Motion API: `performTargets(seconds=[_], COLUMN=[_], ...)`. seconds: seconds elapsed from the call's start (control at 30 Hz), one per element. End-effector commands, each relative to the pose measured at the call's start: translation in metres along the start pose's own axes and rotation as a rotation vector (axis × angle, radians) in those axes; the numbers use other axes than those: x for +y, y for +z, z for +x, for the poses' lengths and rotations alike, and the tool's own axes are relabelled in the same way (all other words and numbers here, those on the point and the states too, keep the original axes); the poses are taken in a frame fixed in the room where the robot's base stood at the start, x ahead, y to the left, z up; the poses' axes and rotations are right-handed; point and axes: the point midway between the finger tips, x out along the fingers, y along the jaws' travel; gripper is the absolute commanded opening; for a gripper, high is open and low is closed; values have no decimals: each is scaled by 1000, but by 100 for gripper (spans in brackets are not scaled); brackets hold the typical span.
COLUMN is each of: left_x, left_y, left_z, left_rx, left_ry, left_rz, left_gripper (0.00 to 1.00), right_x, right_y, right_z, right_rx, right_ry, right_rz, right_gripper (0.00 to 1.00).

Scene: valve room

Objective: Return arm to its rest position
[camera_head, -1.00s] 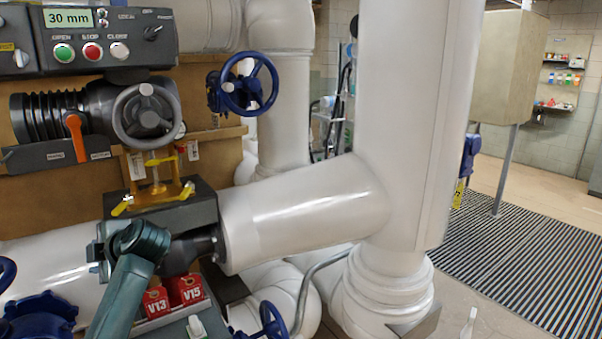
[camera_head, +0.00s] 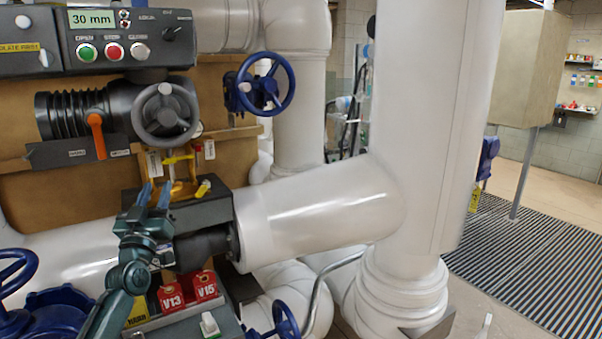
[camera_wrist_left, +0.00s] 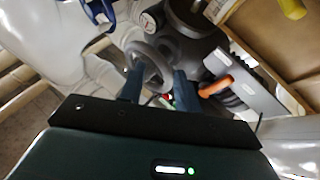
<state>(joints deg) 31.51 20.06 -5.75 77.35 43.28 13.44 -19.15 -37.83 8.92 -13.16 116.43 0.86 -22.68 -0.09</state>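My left arm comes up from the lower left of the head view. Its gripper (camera_head: 154,194) points upward with two blue fingertips apart and nothing between them. It is in front of the dark block under the yellow bracket (camera_head: 184,190) and below the grey actuator handwheel (camera_head: 165,115). In the left wrist view the two fingers (camera_wrist_left: 158,88) stand apart, with the grey handwheel (camera_wrist_left: 150,62) beyond them. I cannot tell the exact gap to the wheel. My right gripper is not in view.
A control panel (camera_head: 128,40) reads 30 mm. An orange lever (camera_head: 97,137) sits on the actuator. Blue handwheels (camera_head: 265,83) and large white pipes (camera_head: 315,212) crowd the area. Open floor with grating lies at right.

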Motion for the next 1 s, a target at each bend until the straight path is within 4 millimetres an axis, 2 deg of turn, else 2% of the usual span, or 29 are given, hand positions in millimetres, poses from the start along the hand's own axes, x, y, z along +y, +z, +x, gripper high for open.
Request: performTargets(seconds=[0.07, 0.17, 0.3, 0.43, 0.5, 0.67, 0.77, 0.87, 0.9, 0.97, 1.0], left_x=[12, 14, 2, -17, -2, 25, 44, 67, 77, 92, 102], left_y=[26, 55, 87, 110, 130, 162, 181, 196, 200, 202, 201], left_z=[-2, -9, -21, -38, -68, -133, -184, -248, -276, -320, -350], left_rx=[-133, -284, -468, -614, -641, -709, -763, -829, -858, -903, -935], left_ry=[69, 103, 88, 36, 73, 134, 176, 222, 240, 266, 281], left_rz=[93, 198, 329, 434, 417, 393, 367, 330, 310, 277, 253], left_gripper=[33, 33, 33, 33, 33, 33, 33, 33, 33, 33, 33], right_x=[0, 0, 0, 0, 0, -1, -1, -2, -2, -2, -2], right_y=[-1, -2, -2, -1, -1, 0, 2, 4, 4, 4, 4], right_z=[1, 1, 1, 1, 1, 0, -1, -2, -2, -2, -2], right_rx=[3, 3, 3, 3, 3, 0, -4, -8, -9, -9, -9], right_ry=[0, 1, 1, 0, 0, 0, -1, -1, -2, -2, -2], right_rz=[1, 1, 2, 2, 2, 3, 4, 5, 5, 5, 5], right_gripper=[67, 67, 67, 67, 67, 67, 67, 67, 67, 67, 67])
